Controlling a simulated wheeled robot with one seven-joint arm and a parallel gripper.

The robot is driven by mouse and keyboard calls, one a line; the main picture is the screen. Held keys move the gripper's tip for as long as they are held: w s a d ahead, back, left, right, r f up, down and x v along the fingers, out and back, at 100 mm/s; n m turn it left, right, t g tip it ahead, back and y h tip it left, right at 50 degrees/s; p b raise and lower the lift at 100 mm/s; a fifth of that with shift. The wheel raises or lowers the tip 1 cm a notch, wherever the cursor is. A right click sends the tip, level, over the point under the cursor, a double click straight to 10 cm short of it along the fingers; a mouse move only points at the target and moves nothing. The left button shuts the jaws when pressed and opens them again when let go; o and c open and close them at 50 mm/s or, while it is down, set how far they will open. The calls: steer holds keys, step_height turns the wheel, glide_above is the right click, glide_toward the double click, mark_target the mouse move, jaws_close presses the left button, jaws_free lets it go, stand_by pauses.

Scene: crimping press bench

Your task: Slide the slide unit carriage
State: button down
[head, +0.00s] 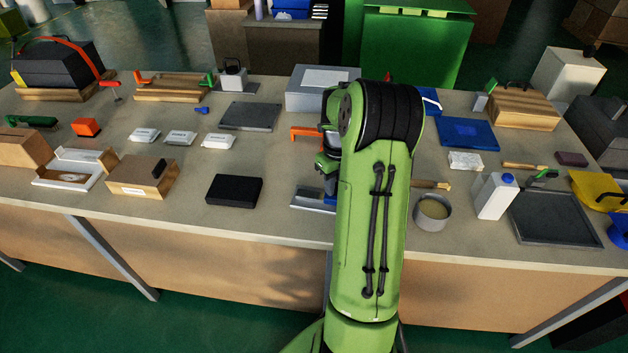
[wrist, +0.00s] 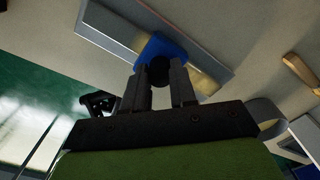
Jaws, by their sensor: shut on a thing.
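The slide unit is a long grey rail (wrist: 108,27) with a blue carriage (wrist: 165,46) on it. In the wrist view the carriage sits right of the rail's middle, with rail showing on both sides. A dark round knob (wrist: 159,68) stands out from the carriage. My gripper (wrist: 160,76) is shut on this knob, one finger on each side. In the head view my arm hides my gripper and most of the unit. Only the left part of the rail (head: 307,202) and a bit of the blue carriage (head: 329,199) show there.
A black block (head: 234,190) lies left of the rail. A round tin (head: 432,212) and a white jug (head: 495,195) stand to the right. A wooden-handled tool (head: 432,184) lies close to my arm. Bare bench top shows between the black block and the rail.

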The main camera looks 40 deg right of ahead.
steer(key=s+d, duration=0.1)
steer(key=s, duration=0.1)
steer(key=s+d, duration=0.2)
steer(key=s, duration=0.1)
steer(key=s+d, duration=0.2)
steer(key=shift+s, duration=0.3)
steer(key=c, duration=0.9)
jaws_free()
step_height(320, 180, up, 16)
steer(key=p, duration=0.5)
steer(key=shift+f, duration=0.15)
